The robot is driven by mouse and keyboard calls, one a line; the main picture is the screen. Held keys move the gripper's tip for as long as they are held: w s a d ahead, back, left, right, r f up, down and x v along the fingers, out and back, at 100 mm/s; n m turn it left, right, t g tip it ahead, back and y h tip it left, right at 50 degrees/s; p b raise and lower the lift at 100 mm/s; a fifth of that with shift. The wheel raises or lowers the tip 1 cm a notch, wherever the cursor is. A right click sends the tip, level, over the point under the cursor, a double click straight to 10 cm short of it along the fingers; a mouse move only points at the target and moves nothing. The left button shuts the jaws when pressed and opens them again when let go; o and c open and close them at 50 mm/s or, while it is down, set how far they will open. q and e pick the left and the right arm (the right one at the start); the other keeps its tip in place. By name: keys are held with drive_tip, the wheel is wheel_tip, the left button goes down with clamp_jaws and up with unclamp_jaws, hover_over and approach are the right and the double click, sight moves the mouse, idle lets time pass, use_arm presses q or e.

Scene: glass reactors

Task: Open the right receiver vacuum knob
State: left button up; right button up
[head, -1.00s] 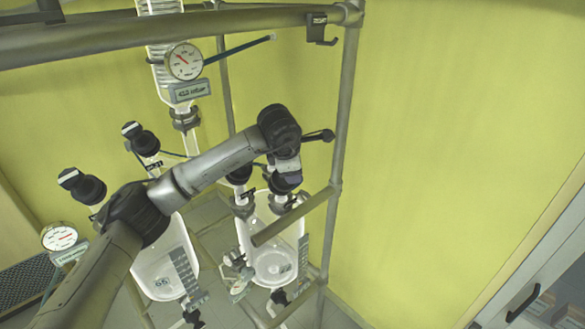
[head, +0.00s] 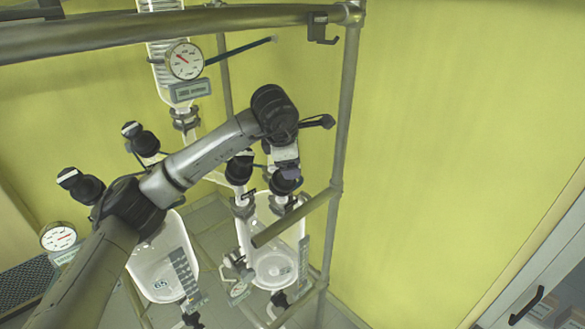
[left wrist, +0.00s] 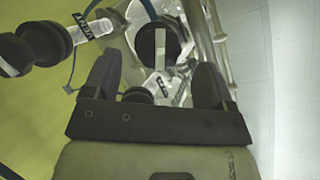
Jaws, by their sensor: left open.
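The right receiver (head: 274,262) is a clear glass vessel in the metal frame, with two black knobs on its top. My left gripper (head: 285,170) is just above the right-hand black knob (head: 286,184). In the left wrist view my left gripper (left wrist: 157,82) is open, and a round black knob (left wrist: 148,42) with a pale bar across it shows between and beyond its fingers. I cannot tell whether the fingers touch it. Another black knob (left wrist: 45,42) lies left of the fingers, with a small label beside it. The label lettering is too small to read surely. My right gripper is not in view.
The left receiver (head: 163,262), with its own black knobs (head: 82,186), stands to the left. A frame post (head: 343,130) and a slanted bar (head: 295,220) run close to my gripper. A gauge (head: 184,61) is above. The wall side at right is clear.

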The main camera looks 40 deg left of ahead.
use_arm(q)
drive_tip(key=b+v, duration=0.1)
drive_tip(key=v, duration=0.8)
idle(0.3)
